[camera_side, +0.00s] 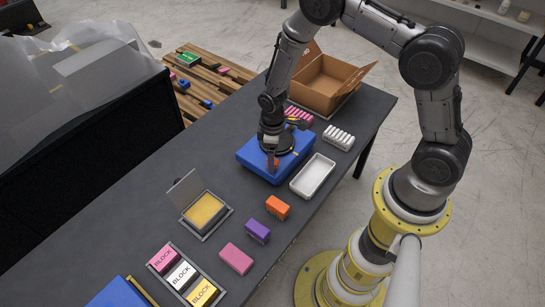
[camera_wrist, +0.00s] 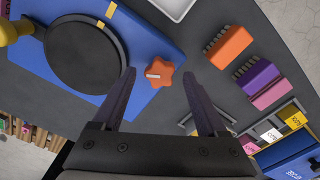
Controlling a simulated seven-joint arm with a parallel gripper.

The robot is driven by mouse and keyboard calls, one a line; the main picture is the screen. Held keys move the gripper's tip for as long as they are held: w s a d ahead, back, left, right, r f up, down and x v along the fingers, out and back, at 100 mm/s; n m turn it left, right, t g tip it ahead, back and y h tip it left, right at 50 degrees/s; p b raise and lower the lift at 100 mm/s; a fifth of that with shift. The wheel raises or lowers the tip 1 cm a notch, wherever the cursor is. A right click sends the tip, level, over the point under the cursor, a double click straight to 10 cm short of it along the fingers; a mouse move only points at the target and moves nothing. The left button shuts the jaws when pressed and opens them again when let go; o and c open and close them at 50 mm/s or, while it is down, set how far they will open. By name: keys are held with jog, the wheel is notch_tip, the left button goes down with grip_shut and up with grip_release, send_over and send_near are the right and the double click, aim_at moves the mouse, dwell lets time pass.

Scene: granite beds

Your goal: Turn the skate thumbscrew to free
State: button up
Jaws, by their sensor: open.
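The blue block (camera_side: 255,158) lies on the dark bench. In the wrist view the block (camera_wrist: 165,30) carries a black round disc (camera_wrist: 85,60) and an orange star-shaped thumbscrew (camera_wrist: 159,75) with a pale mark on it. The thumbscrew sits by the block's edge; its orange also shows in the side view (camera_side: 273,164), partly covered by my gripper. My gripper (camera_wrist: 158,78) is open, with one dark finger on each side of the thumbscrew in the wrist view. I cannot tell whether either finger touches it or how high the tips are.
An empty white tray (camera_side: 313,176) stands right of the block. Orange (camera_side: 278,207), purple (camera_side: 257,231) and pink (camera_side: 236,258) pieces lie toward the front. A lidded box with yellow inside (camera_side: 204,211) stands at left, and a cardboard box (camera_side: 325,80) at the back.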

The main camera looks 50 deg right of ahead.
notch_tip(320, 180, up, 13)
dwell(0.4)
jog(key=shift+r, duration=0.15)
jog(key=s+r+m+t, duration=0.1)
jog(key=s+r+t, duration=0.1)
jog(key=r, duration=0.8)
jog(key=s+r+t, duration=0.1)
jog(key=r+t, duration=0.2)
jog(key=r, duration=0.7)
jog(key=s+r+m+t, duration=0.1)
jog(key=s+r, duration=0.2)
jog(key=s, duration=0.2)
jog(key=s+r+m, duration=0.1)
jog(key=s+r, duration=0.2)
jog(key=s, duration=0.2)
jog(key=s+f+m, duration=0.3)
jog(key=s, duration=0.6)
jog(key=shift+f, duration=0.25)
